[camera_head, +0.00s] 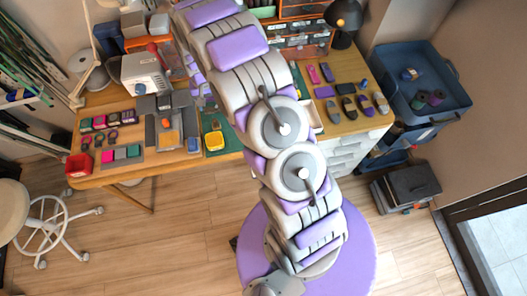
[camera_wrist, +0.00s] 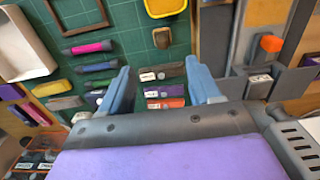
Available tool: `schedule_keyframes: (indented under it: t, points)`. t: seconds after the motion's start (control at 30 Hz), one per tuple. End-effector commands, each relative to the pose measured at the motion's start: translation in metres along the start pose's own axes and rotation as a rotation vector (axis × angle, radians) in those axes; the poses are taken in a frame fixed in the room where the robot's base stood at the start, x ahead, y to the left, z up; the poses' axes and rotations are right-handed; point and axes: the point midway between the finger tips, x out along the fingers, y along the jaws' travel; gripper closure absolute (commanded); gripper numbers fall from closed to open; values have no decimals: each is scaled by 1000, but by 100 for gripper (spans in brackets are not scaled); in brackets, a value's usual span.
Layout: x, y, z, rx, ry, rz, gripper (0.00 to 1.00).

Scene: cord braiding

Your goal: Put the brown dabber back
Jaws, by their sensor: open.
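My gripper (camera_wrist: 158,68) is open in the wrist view, its two blue-grey fingers apart over the green mat. A dark grey-brown piece with a white label (camera_wrist: 163,72) shows in the gap between the fingers. I cannot tell whether it is the brown dabber, or whether it touches a finger. Nothing is clearly gripped. In the head view, several dark brown and grey pieces (camera_head: 349,108) lie on the right end of the table; I cannot tell whether one is the dabber. My arm hides the middle of the table, and my gripper is not visible there.
In the wrist view, the green mat (camera_wrist: 112,22) carries a pink marker (camera_wrist: 86,47), a purple piece (camera_wrist: 165,92) and a yellow tray (camera_wrist: 165,7). A grey holder with an orange block (camera_wrist: 271,43) stands at right. A red bin (camera_head: 79,165) sits at the table's left corner.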

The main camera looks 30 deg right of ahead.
Motion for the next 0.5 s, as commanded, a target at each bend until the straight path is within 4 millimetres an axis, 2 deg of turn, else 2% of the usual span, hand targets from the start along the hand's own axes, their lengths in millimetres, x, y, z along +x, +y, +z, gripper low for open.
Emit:
schedule_keyframes:
  t: [0.03,0.2,0.37,0.5]
  points:
    - [-17,2,6,-8,3,0,37]
    - [-74,13,41,-43,-10,6,37]
    - [-122,26,82,-77,-28,12,37]
    - [-157,38,123,-107,-49,16,37]
